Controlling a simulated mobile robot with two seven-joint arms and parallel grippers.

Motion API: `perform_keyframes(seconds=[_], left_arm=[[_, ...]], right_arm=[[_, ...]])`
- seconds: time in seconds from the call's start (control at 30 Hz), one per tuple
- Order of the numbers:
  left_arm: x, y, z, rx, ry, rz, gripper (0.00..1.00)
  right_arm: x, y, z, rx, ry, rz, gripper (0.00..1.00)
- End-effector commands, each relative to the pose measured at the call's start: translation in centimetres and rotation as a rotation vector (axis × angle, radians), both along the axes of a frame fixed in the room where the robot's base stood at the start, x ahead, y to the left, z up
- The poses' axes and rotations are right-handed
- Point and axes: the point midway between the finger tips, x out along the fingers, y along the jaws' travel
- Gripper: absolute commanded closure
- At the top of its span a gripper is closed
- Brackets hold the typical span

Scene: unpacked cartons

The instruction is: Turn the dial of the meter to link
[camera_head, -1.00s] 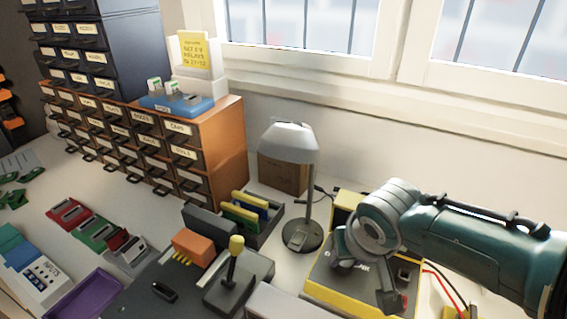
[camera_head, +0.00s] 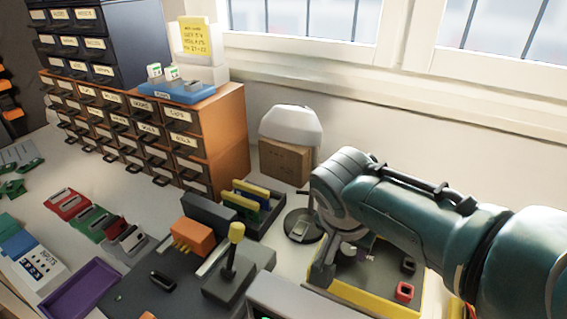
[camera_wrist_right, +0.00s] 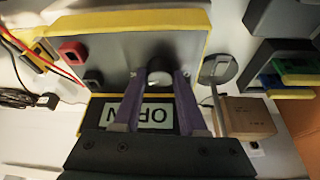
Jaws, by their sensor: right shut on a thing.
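The meter (camera_head: 375,302) is a grey-faced box with a yellow rim, at the lower right of the head view. It also shows in the right wrist view (camera_wrist_right: 115,58). Its dial (camera_wrist_right: 158,72), a round knob with a pale top, sits near the panel's edge. My right gripper (camera_wrist_right: 159,78) has its two purple fingers closed on the dial's sides. My left gripper is not in view.
A red socket (camera_head: 404,291) and a black socket (camera_head: 408,265) are on the meter's face. A purple tray (camera_head: 80,295) lies further left.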

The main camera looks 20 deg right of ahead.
Motion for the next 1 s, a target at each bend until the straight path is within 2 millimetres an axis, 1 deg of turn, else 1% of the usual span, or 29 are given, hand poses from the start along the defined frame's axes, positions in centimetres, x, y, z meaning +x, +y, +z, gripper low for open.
perform_keyframes(seconds=[0.47,0.5,0.73,1.0], left_arm=[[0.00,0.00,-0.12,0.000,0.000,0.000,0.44],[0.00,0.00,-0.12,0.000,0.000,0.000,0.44],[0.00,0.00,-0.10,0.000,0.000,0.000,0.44],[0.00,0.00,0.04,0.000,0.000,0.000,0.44]], right_arm=[[-0.07,-0.02,-0.10,0.003,0.001,-0.018,1.00],[-0.07,-0.03,-0.09,0.003,0.001,-0.018,0.56],[-0.04,-0.03,-0.06,0.002,0.001,-0.016,0.30],[-0.04,0.02,0.14,0.001,0.000,-0.015,0.29]])
